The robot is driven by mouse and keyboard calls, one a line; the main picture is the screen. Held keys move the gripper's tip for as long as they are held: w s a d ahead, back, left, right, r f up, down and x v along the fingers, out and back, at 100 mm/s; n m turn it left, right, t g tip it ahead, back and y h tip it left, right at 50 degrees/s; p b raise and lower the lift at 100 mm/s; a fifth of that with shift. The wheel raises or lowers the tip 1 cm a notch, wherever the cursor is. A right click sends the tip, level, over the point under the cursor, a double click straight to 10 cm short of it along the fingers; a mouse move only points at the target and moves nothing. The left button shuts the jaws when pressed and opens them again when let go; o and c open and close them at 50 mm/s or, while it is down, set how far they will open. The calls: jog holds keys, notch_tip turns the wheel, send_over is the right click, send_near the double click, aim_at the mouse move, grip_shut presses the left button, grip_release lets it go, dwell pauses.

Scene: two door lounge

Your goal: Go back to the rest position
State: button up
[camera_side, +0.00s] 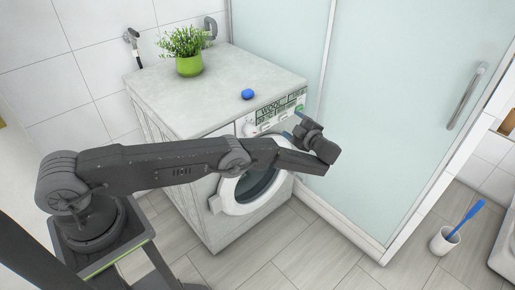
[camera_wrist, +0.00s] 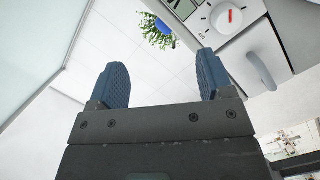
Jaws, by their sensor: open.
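My gripper (camera_side: 294,125) is in front of the washing machine's control panel, at about its height, at the end of my outstretched arm. In the wrist view its two blue ridged fingers (camera_wrist: 162,78) stand wide apart with nothing between them. The washing machine (camera_side: 185,110) has a pale grey top and a round front door (camera_side: 230,202), partly hidden by my arm. In the wrist view its panel, with a white dial (camera_wrist: 228,16) with a red mark, and a handle-like part (camera_wrist: 262,70) lie right of the fingers.
A small blue object (camera_side: 247,94) and a green potted plant (camera_side: 189,64) stand on the machine. A frosted glass shower panel (camera_side: 400,100) rises close to the right. A toilet brush (camera_side: 446,240) stands on the floor at the right. The tiled floor in front is mostly clear.

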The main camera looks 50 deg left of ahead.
jog(key=w+d+r+m+t+h, duration=0.1)
jog(key=w+r+m+t+h, duration=0.2)
jog(key=r, duration=0.5)
jog(key=w+d+r+m+t+h, duration=0.1)
jog(key=w+r+m+t, duration=0.2)
jog(key=r, duration=0.6)
jog(key=w+d+r+m+t+h, duration=0.2)
jog(key=w+r+t, duration=0.25)
jog(key=r, duration=0.35)
jog(key=s+d+r+m+t+h, duration=0.1)
jog(key=s+d+r+m+h, duration=0.1)
jog(key=s+r+m+h, duration=0.35)
jog(key=s+d+r+m+t+h, duration=0.2)
jog(key=r, duration=0.6)
jog(key=s+d+r+m+g+h, duration=0.2)
jog(key=s+m+g+h, duration=0.35)
jog(key=s, duration=1.45)
jog(key=s+a+f+m+g, duration=0.1)
jog(key=s+f, duration=0.3)
jog(key=s, duration=0.4)
jog(key=s+a+f+m+g+y, duration=0.1)
jog(key=s+f, duration=0.3)
jog(key=s, duration=0.5)
jog(key=s+a+f+m+g+y, duration=0.1)
jog(key=s+a+f+m+g, duration=0.1)
jog(key=s+f, duration=0.3)
jog(key=s+m+g, duration=0.1)
jog(key=s, duration=0.2)
jog(key=shift+s, duration=0.4)
